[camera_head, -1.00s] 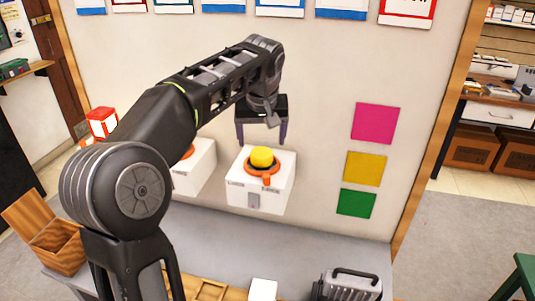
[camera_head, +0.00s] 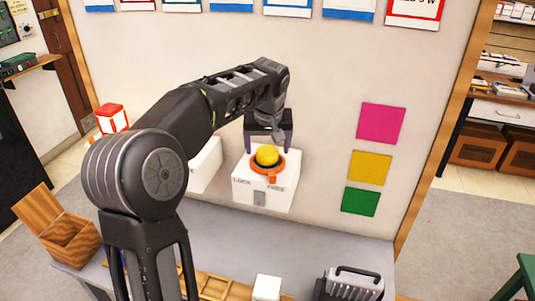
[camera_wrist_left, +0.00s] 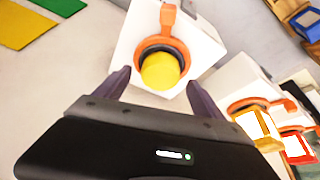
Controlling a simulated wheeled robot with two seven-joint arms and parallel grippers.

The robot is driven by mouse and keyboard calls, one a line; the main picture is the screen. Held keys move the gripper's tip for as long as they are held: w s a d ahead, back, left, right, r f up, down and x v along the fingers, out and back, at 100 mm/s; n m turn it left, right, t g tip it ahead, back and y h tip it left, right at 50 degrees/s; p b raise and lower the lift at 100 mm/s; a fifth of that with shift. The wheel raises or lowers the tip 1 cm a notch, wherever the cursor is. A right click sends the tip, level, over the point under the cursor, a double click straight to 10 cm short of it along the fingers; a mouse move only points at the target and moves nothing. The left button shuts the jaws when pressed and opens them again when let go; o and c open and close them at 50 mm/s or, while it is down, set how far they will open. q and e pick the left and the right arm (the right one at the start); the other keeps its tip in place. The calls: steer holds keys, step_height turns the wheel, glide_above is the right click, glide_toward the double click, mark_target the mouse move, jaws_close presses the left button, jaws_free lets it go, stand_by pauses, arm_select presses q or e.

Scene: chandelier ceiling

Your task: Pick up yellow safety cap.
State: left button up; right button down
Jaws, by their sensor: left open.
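The yellow safety cap (camera_head: 267,155) is a round dome on top of a white box (camera_head: 262,188), inside an orange ring (camera_head: 272,171). The box stands on the grey bench against the wall. My left gripper (camera_head: 267,150) is open and comes down over the cap, with one finger to each side. In the left wrist view, the cap (camera_wrist_left: 160,70) shows between and a little ahead of the two open fingertips (camera_wrist_left: 156,78); no contact can be made out. My right gripper is not in view.
Another white box (camera_head: 205,166) stands just left, partly behind my left arm. The wrist view shows boxes with yellow (camera_wrist_left: 256,124) and red (camera_wrist_left: 296,145) tops beside it. A wooden box (camera_head: 68,241) and a grey case (camera_head: 350,284) are on the bench (camera_head: 325,245).

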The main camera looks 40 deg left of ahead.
mark_target(267, 150)
arm_select(q)
steer(key=shift+x, duration=1.35)
steer(key=shift+c, duration=0.2)
steer(key=c, duration=1.4)
step_height(267, 150, up, 10)
steer(key=shift+r+b, duration=0.1)
steer(key=shift+b, duration=0.3)
